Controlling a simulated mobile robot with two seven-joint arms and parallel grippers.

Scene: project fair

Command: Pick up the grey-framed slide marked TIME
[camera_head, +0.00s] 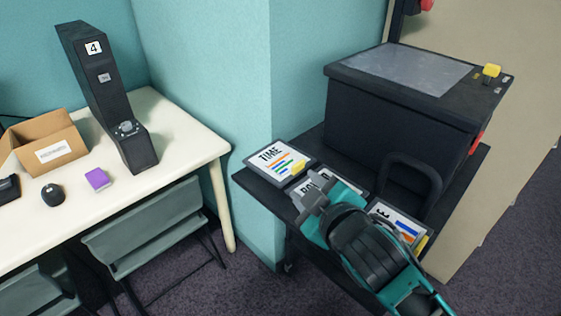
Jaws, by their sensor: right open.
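The grey-framed slide marked TIME (279,163) lies flat on the left end of a dark cart top (262,189). It has coloured stripes under its title. My right gripper (319,196) is open, over the cart and a little to the right of and nearer than the TIME slide. It partly covers a second slide (350,188), whose title is only partly readable. A third slide (404,222) with coloured stripes lies further right, partly hidden by my right arm. My left gripper does not show.
A white table (176,118) at left holds a cardboard box (46,143) and a tall black device (103,95).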

